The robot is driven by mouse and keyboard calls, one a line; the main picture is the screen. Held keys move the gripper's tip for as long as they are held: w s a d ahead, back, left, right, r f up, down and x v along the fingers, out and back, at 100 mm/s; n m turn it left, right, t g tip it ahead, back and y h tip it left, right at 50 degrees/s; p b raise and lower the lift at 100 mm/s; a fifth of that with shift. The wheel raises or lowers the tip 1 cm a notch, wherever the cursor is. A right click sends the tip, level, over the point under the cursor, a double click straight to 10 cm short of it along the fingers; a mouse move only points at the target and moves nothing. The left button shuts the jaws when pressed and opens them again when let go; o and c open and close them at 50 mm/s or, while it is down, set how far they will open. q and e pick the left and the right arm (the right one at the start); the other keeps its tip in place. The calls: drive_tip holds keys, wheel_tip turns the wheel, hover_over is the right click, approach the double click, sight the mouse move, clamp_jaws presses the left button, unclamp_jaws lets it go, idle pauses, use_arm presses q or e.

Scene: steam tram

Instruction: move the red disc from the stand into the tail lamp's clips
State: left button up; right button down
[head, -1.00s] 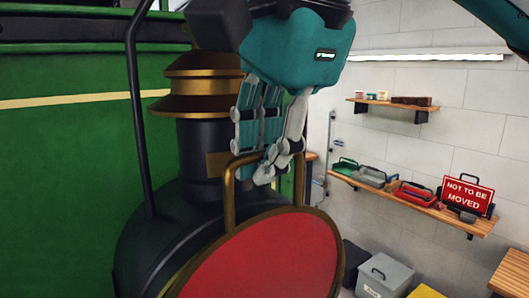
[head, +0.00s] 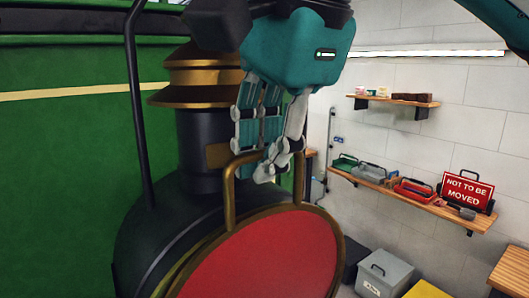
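The red disc (head: 268,262) has a brass rim and a brass loop handle on top; its lower part is cut off by the bottom edge. My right gripper (head: 265,165) comes down from above with its fingers closed around the handle's top bar. The tail lamp (head: 150,235) appears to be the black rounded body with a brass-capped chimney, directly behind the disc. The disc overlaps its front; I cannot tell whether they touch. The clips and the stand are not visible. My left gripper is not in view.
The green tram side (head: 70,160) fills the left, with a black rail (head: 140,110) before it. A wall shelf (head: 420,205) at right holds trays and a red "NOT TO BE MOVED" sign (head: 466,190). A grey box (head: 385,275) stands below.

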drive_tip(key=shift+f+b, duration=0.7)
drive_tip(key=shift+f, duration=0.65)
idle(1.2)
drive_tip(key=c, duration=1.4)
unclamp_jaws()
drive_tip(key=shift+o, duration=0.4)
drive_tip(key=o, duration=0.4)
